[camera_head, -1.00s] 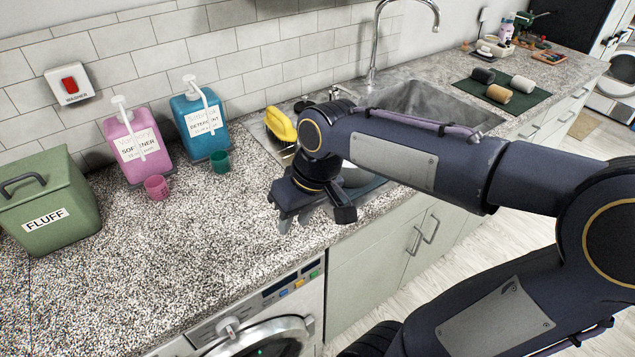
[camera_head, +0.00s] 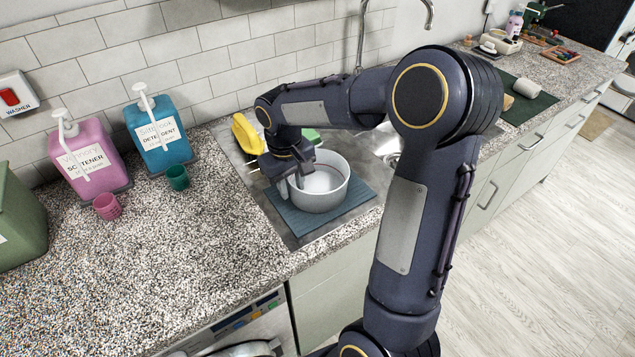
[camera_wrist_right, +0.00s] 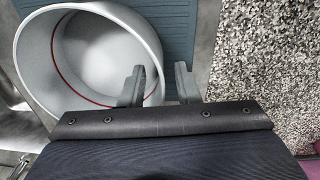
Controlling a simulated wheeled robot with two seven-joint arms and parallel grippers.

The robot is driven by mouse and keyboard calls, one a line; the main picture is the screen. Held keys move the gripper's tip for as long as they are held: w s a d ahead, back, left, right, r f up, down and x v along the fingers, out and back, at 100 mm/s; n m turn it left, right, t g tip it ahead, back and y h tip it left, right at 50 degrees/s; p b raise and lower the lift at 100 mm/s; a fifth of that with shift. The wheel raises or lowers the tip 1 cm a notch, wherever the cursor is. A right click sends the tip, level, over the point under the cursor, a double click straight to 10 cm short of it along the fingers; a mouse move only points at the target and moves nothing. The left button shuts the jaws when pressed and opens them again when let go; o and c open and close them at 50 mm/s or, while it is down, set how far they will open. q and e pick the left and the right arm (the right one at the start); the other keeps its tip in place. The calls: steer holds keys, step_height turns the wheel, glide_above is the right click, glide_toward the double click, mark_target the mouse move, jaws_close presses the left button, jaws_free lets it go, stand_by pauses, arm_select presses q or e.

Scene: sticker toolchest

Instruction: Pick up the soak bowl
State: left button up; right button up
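The soak bowl (camera_head: 325,196) is white and round with a thin red line inside. It stands upright on a blue-grey ribbed mat (camera_head: 350,203) beside the sink. My right gripper (camera_head: 292,186) is at the bowl's left rim. In the right wrist view, the bowl (camera_wrist_right: 40,62) fills the upper left. The open fingers of my right gripper (camera_wrist_right: 160,76) straddle its near wall, one inside and one outside, with gaps showing. Contact with the wall cannot be told. My left gripper is out of view.
A yellow item (camera_head: 246,134) and a green sponge-like item (camera_head: 311,134) are behind the bowl. The front-left counter is clear.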

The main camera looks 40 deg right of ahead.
steer(key=shift+f, duration=0.4)
steer(key=shift+c, duration=0.4)
jaws_close()
